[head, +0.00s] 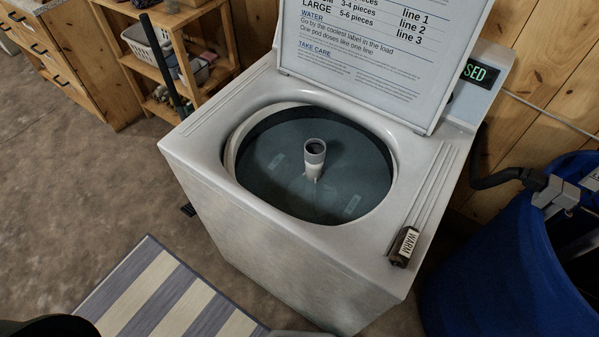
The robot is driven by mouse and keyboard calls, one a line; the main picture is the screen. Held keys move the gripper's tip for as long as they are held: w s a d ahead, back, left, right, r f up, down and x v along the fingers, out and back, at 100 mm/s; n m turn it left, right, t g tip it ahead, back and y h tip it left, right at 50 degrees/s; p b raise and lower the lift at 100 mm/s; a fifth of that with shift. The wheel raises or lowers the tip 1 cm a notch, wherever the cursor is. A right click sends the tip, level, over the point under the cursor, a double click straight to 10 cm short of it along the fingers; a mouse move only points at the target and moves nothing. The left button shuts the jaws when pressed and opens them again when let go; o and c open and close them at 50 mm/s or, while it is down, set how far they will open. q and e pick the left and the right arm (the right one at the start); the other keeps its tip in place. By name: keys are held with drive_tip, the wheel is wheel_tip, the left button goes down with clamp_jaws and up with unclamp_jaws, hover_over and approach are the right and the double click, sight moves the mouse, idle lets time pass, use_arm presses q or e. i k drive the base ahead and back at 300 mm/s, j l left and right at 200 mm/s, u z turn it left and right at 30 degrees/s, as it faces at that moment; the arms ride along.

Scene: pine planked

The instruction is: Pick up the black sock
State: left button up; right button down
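I cannot make out a black sock for certain. A small dark thing (188,210) lies on the floor by the washer's left side, too small to identify. The white top-loading washer (270,265) stands in the middle with its lid (360,45) raised. Its dark drum (262,165) has a pale central post (314,160), and no sock shows clearly inside. Neither gripper can be made out in the view.
A blue barrel (490,275) stands at the right, with a black hose (495,180) running to it. A small block marked WARM (404,246) sits on the washer's right rim. A striped rug (165,300) lies front left. Wooden shelves (150,68) stand behind.

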sight(403, 247)
drive_tip(key=z, duration=1)
